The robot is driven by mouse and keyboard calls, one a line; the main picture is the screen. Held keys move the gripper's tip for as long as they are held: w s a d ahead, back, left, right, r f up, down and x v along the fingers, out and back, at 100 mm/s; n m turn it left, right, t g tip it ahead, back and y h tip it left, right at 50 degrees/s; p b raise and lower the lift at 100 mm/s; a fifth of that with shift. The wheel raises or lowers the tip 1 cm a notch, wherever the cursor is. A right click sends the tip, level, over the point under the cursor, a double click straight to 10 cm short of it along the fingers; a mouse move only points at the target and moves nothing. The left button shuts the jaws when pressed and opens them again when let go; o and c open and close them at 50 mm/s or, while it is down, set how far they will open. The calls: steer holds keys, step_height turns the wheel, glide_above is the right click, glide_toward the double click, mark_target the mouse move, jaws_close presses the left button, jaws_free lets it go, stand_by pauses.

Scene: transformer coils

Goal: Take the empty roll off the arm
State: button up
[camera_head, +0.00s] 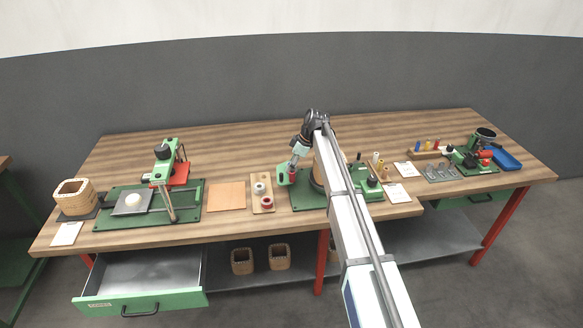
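My arm reaches over the table, and my gripper (292,168) points down at the left part of a green machine (309,201) in the middle of the table. The fingertips are small and lie close to a short green arm (283,178) with a reddish piece beside it. I cannot tell whether they touch anything or whether they are open. An empty roll cannot be made out there; my arm hides much of the machine.
A wooden holder (256,207) with a white and a red roll stands left of the machine, next to an orange-brown sheet (227,196). A green press (132,215) is further left. An open drawer (140,301) juts out below. Small spools (375,158) stand right.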

steer(key=c, duration=0.4)
steer(key=shift+r, duration=0.1)
steer(key=shift+c, duration=0.2)
